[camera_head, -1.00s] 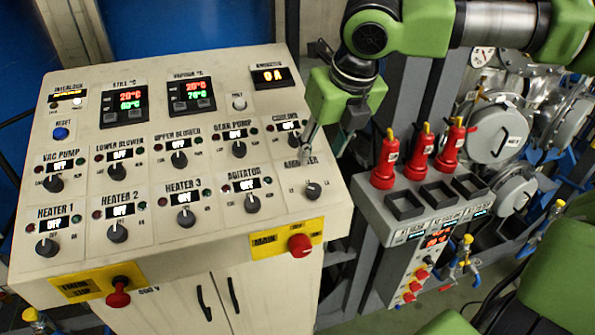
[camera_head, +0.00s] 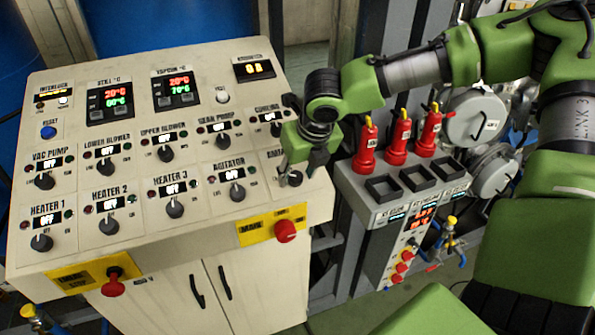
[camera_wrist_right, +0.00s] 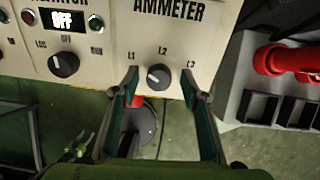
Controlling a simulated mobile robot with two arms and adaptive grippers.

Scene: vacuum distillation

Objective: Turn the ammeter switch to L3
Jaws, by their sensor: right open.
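The ammeter switch is a small dark round knob (camera_head: 291,179) at the right end of the control panel. In the right wrist view the knob (camera_wrist_right: 159,77) sits below the AMMETER label, with L1, L2 and L3 around its upper side. A pale mark on its face seems to lean toward L1. My right gripper (camera_head: 298,172) is open above the switch and partly hides it in the head view. In the wrist view its fingers (camera_wrist_right: 160,82) stand on either side of the knob, apart from it. My left gripper is not in view.
The agitator knob (camera_wrist_right: 65,64) is left of the ammeter switch. A yellow plate with a red MAIN knob (camera_head: 285,231) is on the panel's front edge. Red bottle-like holders (camera_head: 398,138) stand on a grey unit (camera_head: 372,209) to the right.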

